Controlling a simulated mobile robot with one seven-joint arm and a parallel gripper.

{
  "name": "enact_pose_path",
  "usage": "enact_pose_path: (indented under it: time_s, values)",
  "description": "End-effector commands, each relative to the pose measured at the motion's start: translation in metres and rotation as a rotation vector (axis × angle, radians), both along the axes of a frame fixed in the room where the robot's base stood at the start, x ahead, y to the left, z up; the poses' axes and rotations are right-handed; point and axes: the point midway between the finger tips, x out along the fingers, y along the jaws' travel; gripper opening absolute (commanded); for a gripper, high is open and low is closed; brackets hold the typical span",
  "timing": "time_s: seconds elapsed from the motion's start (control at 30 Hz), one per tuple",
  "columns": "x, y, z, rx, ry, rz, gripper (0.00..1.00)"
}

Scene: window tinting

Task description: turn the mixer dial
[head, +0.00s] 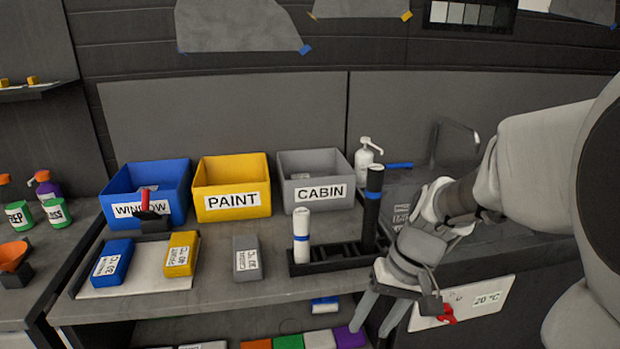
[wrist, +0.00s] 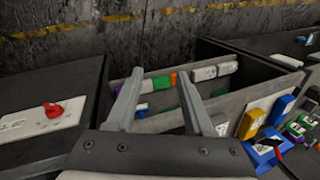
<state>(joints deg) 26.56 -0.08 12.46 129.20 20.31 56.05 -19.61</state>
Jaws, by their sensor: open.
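The red mixer dial (head: 447,315) sits on a white panel (head: 488,297) reading "20 °C", on the front of the counter at the right. In the wrist view the dial (wrist: 53,109) is at the left, off to the side of the fingers. My gripper (head: 371,330) is open and empty, its fingers pointing down to the left of the dial and apart from it. In the wrist view my gripper (wrist: 158,74) shows nothing between its fingers. My gripper partly covers the panel's left side in the head view.
Blue, yellow and grey bins (head: 232,201) stand along the back of the counter. A black rack (head: 330,256) with a white roll (head: 302,236) and a black roll (head: 372,208) stands near my arm. Colored blocks (head: 289,342) lie in a compartment below the counter.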

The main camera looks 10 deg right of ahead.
Motion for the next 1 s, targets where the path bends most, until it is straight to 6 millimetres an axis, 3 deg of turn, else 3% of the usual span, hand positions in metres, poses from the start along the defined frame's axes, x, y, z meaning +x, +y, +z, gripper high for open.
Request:
enact_pose_path:
  time_s: [0.03, 0.2, 0.57, 0.8, 1.0]
  values:
    - [0.003, -0.009, -0.024, 0.056, 0.029, -0.051, 0.53]
    - [0.014, -0.034, -0.074, 0.260, 0.068, -0.215, 0.53]
    - [0.036, -0.106, -0.165, 0.710, -0.024, -0.628, 0.53]
    - [0.039, -0.176, -0.216, 0.984, -0.209, -0.947, 0.53]
    - [0.026, -0.246, -0.255, 1.175, -0.421, -1.226, 0.53]
